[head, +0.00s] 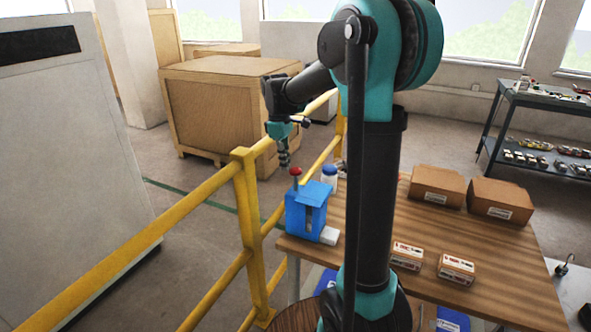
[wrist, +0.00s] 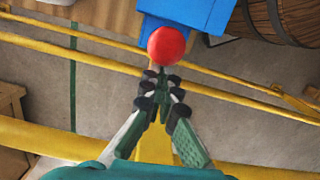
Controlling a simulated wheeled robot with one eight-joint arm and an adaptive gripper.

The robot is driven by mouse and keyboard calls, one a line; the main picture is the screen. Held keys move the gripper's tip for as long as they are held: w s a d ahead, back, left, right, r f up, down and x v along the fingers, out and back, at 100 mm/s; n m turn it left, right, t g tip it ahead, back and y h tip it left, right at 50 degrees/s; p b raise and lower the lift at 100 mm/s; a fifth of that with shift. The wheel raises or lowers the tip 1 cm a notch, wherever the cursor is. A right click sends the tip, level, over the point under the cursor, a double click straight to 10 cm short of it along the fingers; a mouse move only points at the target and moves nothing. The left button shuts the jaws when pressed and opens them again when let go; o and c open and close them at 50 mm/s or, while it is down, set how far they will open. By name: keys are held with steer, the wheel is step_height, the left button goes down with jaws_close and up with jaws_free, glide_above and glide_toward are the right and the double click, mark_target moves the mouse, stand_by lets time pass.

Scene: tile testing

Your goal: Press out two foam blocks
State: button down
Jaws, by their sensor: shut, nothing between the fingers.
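A blue press (head: 305,213) with a red ball knob (head: 296,171) on a lever stands at the left corner of the wooden table. A small white block (head: 328,236) lies at its base on the right; I cannot tell for sure that it is foam. My gripper (head: 286,164) is shut and empty, pointing down just above and left of the knob. In the wrist view the red knob (wrist: 166,46) lies just beyond my shut fingertips (wrist: 160,82), with the blue press (wrist: 195,14) behind it. I cannot tell whether fingers and knob touch.
A white bottle with a blue cap (head: 329,178) stands behind the press. Two brown cartons (head: 437,186) and two small labelled boxes (head: 456,269) sit farther right on the table (head: 500,250). A yellow railing (head: 243,185) runs close along the left side, near my gripper.

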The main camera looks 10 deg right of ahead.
step_height(320, 180, up, 9)
steer(key=shift+w+a, duration=0.25)
steer(key=shift+a, duration=0.15)
stand_by(0.9)
